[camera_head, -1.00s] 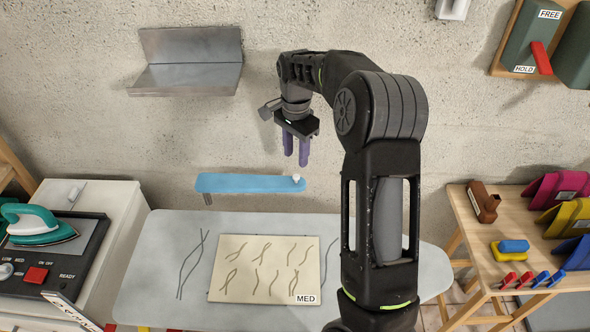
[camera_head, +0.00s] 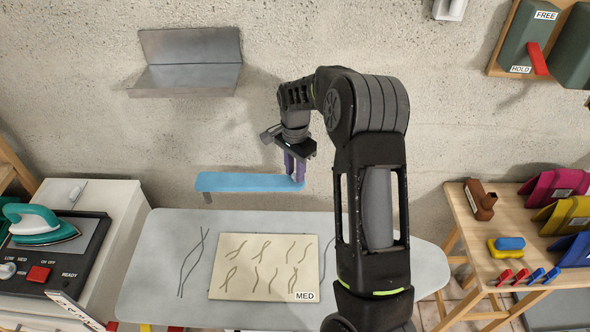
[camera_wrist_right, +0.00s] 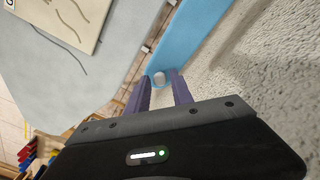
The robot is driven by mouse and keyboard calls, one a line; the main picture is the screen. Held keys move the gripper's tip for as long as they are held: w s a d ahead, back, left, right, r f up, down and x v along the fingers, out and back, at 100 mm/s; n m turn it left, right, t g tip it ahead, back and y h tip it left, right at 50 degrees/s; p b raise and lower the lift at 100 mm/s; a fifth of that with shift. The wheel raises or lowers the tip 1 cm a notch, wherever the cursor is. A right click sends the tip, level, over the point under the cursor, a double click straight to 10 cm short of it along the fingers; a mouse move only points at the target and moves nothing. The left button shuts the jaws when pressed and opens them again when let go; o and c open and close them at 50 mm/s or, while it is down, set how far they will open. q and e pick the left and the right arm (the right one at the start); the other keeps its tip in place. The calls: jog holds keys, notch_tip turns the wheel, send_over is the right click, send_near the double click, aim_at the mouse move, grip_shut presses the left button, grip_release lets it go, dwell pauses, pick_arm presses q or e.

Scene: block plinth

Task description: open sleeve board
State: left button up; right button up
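The sleeve board (camera_head: 245,182) is a narrow light blue board along the wall above the back edge of the ironing board; it also shows in the right wrist view (camera_wrist_right: 180,35). A small white knob (camera_wrist_right: 159,78) sits at its right end. My right gripper (camera_head: 295,180) points down at that end, and its purple fingers hide the knob in the head view. In the right wrist view the fingers (camera_wrist_right: 160,82) are apart, one on each side of the knob, with gaps visible. My left gripper is not in view.
The grey ironing board (camera_head: 165,270) lies in front, with a cream cloth (camera_head: 228,285) marked MED on it. A teal iron (camera_head: 40,228) stands on a white cabinet at left. A wooden table (camera_head: 470,225) with colored items stands at right. A metal shelf (camera_head: 185,80) is on the wall.

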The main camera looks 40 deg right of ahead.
grip_shut()
dwell(1.1)
